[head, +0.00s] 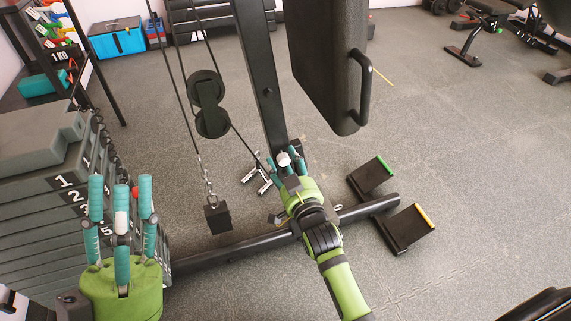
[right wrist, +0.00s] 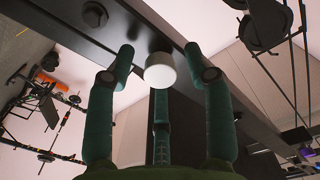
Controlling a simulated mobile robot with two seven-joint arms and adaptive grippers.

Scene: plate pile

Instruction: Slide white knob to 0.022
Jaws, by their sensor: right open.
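The white knob (head: 284,159) sits on the dark upright post of the machine, low down in the head view. In the right wrist view the round white knob (right wrist: 160,71) is in front of the dark beam, between the fingertips. My right gripper (head: 285,161) is open around the knob, with green-teal fingers on either side of it. In the right wrist view the right gripper (right wrist: 160,72) has its outer fingers apart from the knob. A third finger is below the knob; whether it touches is unclear. My left gripper (head: 121,187) is open and empty, fingers pointing up.
A numbered weight stack (head: 45,190) stands at the left, close to my left gripper. A black pad with a handle (head: 335,60) hangs above right of my right gripper. Cables and a pulley (head: 208,104) hang left of the post. Foot plates (head: 408,228) lie right.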

